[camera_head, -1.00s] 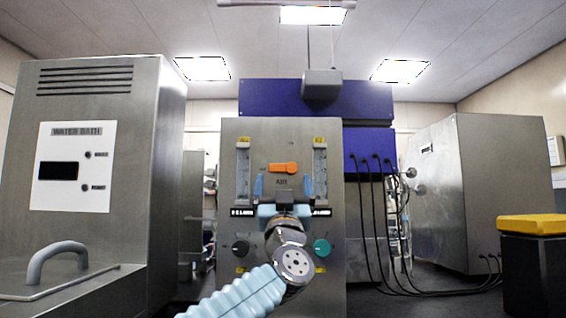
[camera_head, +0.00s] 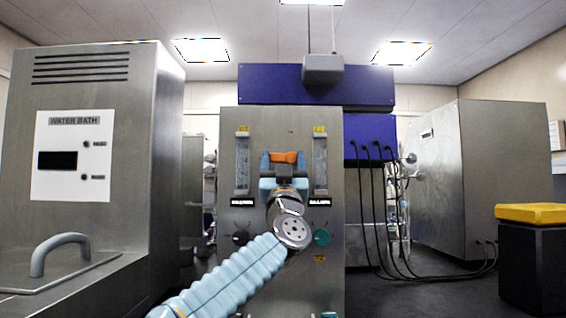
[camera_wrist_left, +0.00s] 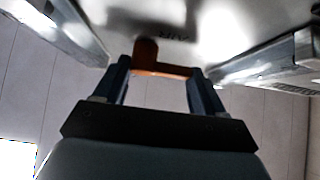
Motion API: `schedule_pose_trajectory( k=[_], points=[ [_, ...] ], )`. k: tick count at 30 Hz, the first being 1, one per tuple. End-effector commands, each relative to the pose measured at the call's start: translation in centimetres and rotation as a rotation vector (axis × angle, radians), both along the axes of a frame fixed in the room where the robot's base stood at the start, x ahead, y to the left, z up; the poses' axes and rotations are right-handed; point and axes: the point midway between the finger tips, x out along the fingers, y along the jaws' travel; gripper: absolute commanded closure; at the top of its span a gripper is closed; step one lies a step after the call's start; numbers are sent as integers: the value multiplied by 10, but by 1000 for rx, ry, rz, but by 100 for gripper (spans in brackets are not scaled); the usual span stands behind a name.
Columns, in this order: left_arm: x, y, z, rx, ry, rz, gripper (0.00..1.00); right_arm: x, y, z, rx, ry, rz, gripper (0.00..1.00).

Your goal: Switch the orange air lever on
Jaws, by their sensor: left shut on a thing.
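The orange air lever (camera_head: 284,157) sits on the upper middle of the steel panel (camera_head: 281,119), between two clear flow meters. My left gripper (camera_head: 283,160) is at the panel, its two blue fingers at the two sides of the lever. In the left wrist view the lever (camera_wrist_left: 160,66) lies crosswise between the fingertips of my left gripper (camera_wrist_left: 160,70), which is shut on it. The "AIR" label shows on the panel just past the lever there. My arm and hand hide the panel below the lever. My right gripper does not show.
The flow meters (camera_head: 242,163) and (camera_head: 320,163) flank the lever closely. A black knob (camera_head: 241,237) and a green knob (camera_head: 321,237) are lower on the panel. The water bath (camera_head: 120,125) stands left; cables (camera_head: 379,210) hang right.

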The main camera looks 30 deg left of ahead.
Motion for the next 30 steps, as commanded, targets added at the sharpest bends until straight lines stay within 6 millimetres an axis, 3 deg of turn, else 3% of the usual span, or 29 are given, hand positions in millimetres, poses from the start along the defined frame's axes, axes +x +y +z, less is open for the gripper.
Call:
schedule_pose_trajectory(
  k=[11, 30],
  points=[
    [-2, 2, 4, 59, 34, 4, 60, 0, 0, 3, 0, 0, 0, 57],
    [-3, 4, 13, 428, 262, 7, 60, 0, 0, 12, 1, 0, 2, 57]
  ],
)
